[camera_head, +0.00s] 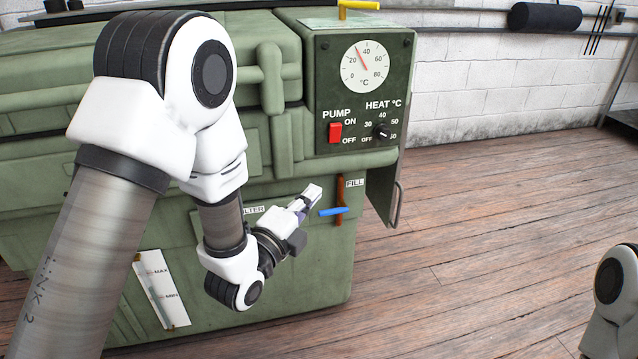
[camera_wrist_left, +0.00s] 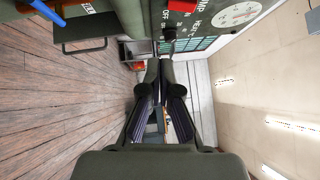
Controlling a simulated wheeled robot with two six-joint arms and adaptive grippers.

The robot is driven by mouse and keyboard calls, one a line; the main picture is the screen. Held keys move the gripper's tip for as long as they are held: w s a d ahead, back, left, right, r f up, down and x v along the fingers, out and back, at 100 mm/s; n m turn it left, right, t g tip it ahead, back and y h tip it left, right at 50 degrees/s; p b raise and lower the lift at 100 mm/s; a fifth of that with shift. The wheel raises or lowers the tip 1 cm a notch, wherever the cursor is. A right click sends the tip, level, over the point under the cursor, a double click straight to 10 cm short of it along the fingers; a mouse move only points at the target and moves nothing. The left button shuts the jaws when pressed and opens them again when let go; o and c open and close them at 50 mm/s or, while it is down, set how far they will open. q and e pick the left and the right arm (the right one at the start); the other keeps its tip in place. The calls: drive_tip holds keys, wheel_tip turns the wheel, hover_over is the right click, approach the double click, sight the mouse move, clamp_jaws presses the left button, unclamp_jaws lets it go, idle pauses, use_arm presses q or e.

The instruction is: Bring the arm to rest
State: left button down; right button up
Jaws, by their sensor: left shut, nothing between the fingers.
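My left arm comes in from the left in the head view and bends down in front of the green parts washer (camera_head: 70,225). My left gripper (camera_head: 312,193) is shut and empty, in front of the machine's lower front near the FILL label. In the left wrist view the fingers (camera_wrist_left: 160,68) meet at their tips with nothing held. The blue lever (camera_head: 331,212) of the fill valve lies just right of and below the gripper. I cannot tell the exact gap between them. Part of my right arm shows at the right edge; its gripper is out of the picture.
The control panel (camera_head: 340,115) has a dial (camera_head: 365,67), a red pump switch (camera_head: 335,132) and a heat knob (camera_head: 382,131). A handle (camera_head: 396,203) sticks out on the machine's right side. The wooden floor (camera_head: 480,220) to the right is clear.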

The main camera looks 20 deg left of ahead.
idle(0.4)
use_arm(q)
drive_tip(key=s+a+f+n+g+y, duration=0.1)
drive_tip(key=s+f+n+g, duration=0.35)
drive_tip(key=f, duration=1.05)
drive_tip(key=s+a+f+n+g+y, duration=0.2)
drive_tip(key=s+f+g, duration=0.45)
drive_tip(key=f, duration=0.85)
drive_tip(key=s+a+f+n+g, duration=0.1)
drive_tip(key=s+f+n+g, duration=0.3)
drive_tip(key=s+n, duration=0.5)
drive_tip(key=s+a+f+n+g, duration=0.1)
drive_tip(key=s+f+n+g, duration=0.5)
drive_tip(key=s, duration=0.6)
wheel_tip(320, 180, up, 31)
drive_tip(key=t+y+p, duration=0.1)
drive_tip(key=t+p, duration=0.1)
drive_tip(key=p, duration=2.7)
drive_tip(key=shift+w+p, duration=0.3)
drive_tip(key=shift+p, duration=0.1)
drive_tip(key=c, duration=1.8)
unclamp_jaws()
drive_tip(key=shift+d+n, duration=0.1)
drive_tip(key=shift+n, duration=0.15)
drive_tip(key=shift+c, duration=0.2)
